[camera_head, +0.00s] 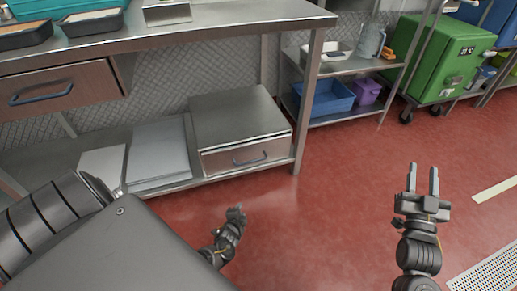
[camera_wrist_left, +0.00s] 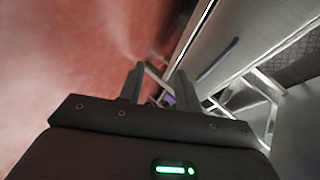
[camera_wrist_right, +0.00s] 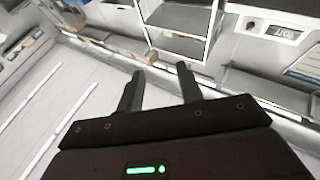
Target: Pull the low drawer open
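The low drawer (camera_head: 230,160) is a closed metal drawer in a grey box on the bottom shelf of the steel table. My left gripper (camera_head: 236,208) is in front of and below the drawer, over the red floor, apart from the handle. In the left wrist view its fingers (camera_wrist_left: 158,82) are spread and empty; a metal front with a dark bar handle (camera_wrist_left: 217,62) shows beyond them to the right. My right gripper (camera_head: 423,180) is open and empty, over the floor at the right.
An upper drawer (camera_head: 70,88) with a blue handle hangs under the tabletop at the left. The table leg (camera_head: 308,100) stands right of the low drawer. A rack with a blue bin (camera_head: 325,97) and a green cabinet (camera_head: 440,58) are behind. Floor before the drawer is clear.

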